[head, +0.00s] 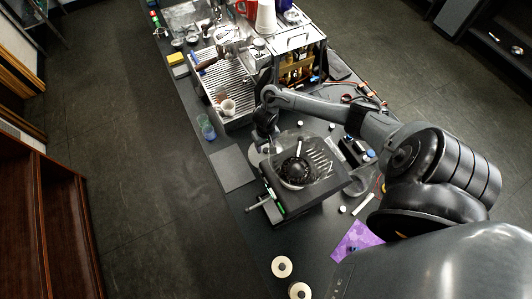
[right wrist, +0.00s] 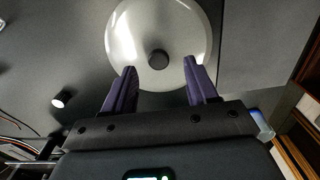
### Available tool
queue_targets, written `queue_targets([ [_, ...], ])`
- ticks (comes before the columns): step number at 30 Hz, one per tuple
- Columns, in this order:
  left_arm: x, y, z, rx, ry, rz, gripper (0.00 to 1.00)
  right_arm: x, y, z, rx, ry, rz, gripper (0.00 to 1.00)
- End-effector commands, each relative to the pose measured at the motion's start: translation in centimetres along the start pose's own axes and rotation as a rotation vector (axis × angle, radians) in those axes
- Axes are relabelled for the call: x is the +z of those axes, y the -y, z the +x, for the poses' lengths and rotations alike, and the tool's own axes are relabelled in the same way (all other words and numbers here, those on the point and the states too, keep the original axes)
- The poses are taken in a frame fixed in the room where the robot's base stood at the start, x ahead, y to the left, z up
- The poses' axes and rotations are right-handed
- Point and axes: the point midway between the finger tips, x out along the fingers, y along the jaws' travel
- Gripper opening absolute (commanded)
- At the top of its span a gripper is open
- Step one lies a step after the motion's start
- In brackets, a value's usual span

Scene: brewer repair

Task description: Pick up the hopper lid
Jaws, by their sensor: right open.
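The hopper lid (right wrist: 158,30) is a round, pale, glossy disc with a black knob (right wrist: 158,59) at its centre. It lies on the dark worktop in the right wrist view. My right gripper (right wrist: 160,80) is open, with its two purple fingers on either side of the knob's line and nothing between them. In the head view, my right gripper (head: 265,142) points down over the lid (head: 254,157), hiding part of it. I cannot tell the height of the fingertips above the lid. My left gripper is not in view.
A clear hopper (head: 313,158) with a dark round part stands just right of the lid. A steel espresso machine (head: 228,75) with cups stands behind. A flat grey mat (head: 232,168) lies on the left, with blue cups (head: 207,130) near the edge. A purple cloth (head: 352,243) lies in front.

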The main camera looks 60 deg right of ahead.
Motion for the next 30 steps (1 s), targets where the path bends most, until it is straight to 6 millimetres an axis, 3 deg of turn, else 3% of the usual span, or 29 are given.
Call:
queue_targets([
  [6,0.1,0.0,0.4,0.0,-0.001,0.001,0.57,0.0,-0.2,2.6,0.0,0.0,0.0,0.58],
  [16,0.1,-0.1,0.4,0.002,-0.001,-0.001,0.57,0.0,-0.2,3.1,0.0,-0.001,0.0,0.58],
  [27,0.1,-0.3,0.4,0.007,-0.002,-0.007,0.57,0.0,-0.2,3.1,0.0,-0.001,0.0,0.03],
  [30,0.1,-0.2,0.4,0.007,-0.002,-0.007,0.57,0.0,-0.2,3.1,0.0,-0.001,0.0,0.0],
])
